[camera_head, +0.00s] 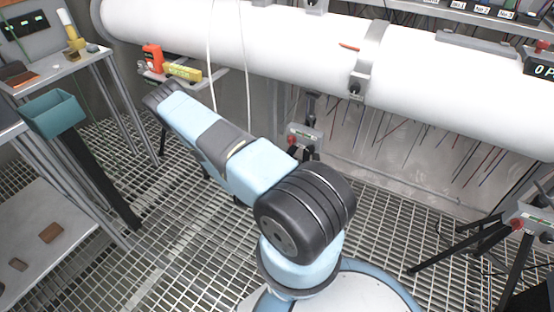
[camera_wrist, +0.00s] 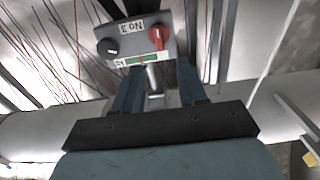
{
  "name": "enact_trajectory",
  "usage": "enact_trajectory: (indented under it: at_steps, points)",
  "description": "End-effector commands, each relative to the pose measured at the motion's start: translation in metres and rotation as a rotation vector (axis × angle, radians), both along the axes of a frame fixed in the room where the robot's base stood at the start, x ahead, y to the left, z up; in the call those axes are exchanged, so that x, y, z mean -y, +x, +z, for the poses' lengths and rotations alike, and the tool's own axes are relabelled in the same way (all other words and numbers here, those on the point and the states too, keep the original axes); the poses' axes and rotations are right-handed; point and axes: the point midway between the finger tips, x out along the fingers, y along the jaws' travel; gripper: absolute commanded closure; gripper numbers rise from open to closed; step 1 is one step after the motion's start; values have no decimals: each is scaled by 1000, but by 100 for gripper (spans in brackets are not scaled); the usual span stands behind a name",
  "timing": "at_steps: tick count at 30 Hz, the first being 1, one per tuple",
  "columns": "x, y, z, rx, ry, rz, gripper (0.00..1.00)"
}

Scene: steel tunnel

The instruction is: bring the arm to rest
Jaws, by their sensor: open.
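My arm (camera_head: 238,155) shows in the head view as light-blue and black links. It rises from my base and reaches toward the upper left, over the floor grating. My gripper (camera_wrist: 158,78) shows in the wrist view, with two dark blue fingers apart and nothing seen held between them. A grey control box (camera_wrist: 138,40) marked "No 3", upside down in that view, lies just beyond the fingertips. It has a black knob and a red knob. I cannot tell whether the fingers touch the box. The gripper cannot be made out in the head view.
A white pipe (camera_head: 300,45) crosses the back. A grey box (camera_head: 305,136) with a red knob stands below it. Another box on black legs (camera_head: 527,222) is at right. Tables with a teal bin (camera_head: 54,114) are at left. A shelf holds a red item (camera_head: 153,58) and a yellow item (camera_head: 183,71).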

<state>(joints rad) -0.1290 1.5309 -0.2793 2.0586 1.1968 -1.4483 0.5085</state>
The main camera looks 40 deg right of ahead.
Motion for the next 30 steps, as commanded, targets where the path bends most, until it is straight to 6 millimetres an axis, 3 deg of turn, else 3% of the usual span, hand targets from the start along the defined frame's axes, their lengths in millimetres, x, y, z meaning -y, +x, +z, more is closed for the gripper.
enact_trajectory:
  at_steps: [20,23,30]
  points:
    - [-3,2,2,2,8,-1,58]
    - [-5,11,7,6,42,-5,58]
    - [-21,56,35,15,221,-7,58]
